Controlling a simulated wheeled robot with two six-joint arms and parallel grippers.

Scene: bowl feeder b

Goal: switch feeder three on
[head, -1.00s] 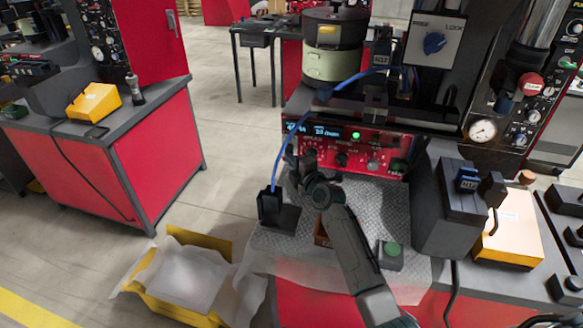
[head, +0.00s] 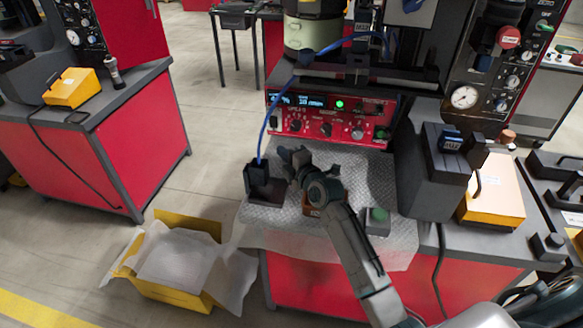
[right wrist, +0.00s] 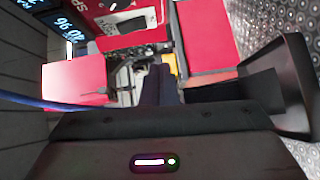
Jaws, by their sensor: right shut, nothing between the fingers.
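The red control panel (head: 330,118) is at the front of the machine, below the bowl feeder with its pale green base (head: 305,35). Its blue displays (head: 305,100) and a green lamp (head: 340,104) are lit. A row of dark knobs (head: 296,125) runs below them. I cannot read a feeder number. My right gripper (head: 293,160) is shut and empty, below and in front of the panel's left part, apart from the knobs. Part of a lit display also shows in the right wrist view (right wrist: 70,27). My left gripper is not in view.
A black holder (head: 262,182) with a blue cable stands left of the gripper on the textured mat (head: 285,217). A green button box (head: 377,220) is to the right. A yellow box (head: 178,285) with white lining lies on the floor. An orange-fronted box (head: 492,190) stands farther right.

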